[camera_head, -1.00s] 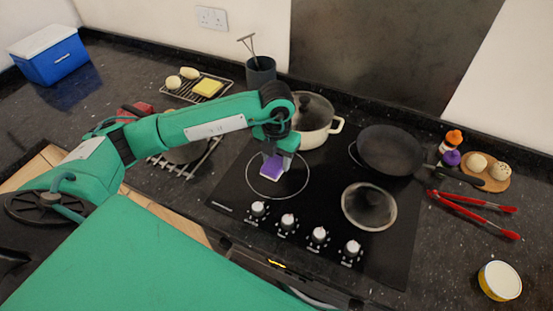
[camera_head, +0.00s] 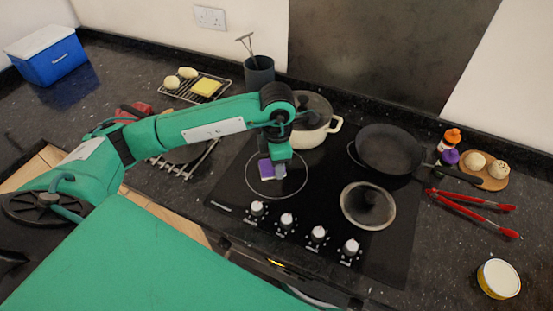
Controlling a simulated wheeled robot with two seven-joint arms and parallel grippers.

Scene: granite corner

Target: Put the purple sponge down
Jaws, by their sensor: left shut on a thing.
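The purple sponge (camera_head: 265,169) is a small purple block with a pale side, at the front left burner ring of the black hob (camera_head: 235,190). My left gripper (camera_head: 273,163) is shut on it, pointing down from the green arm. The gripper hides part of the sponge. I cannot tell whether the sponge touches the hob glass. My right gripper is not in view.
A cream pot (camera_head: 316,125) stands just behind my left gripper. A black frying pan (camera_head: 389,149) and a glass lid (camera_head: 368,205) are to its right. Control knobs (camera_head: 287,221) line the hob's front. Red tongs (camera_head: 472,208) lie on the right counter.

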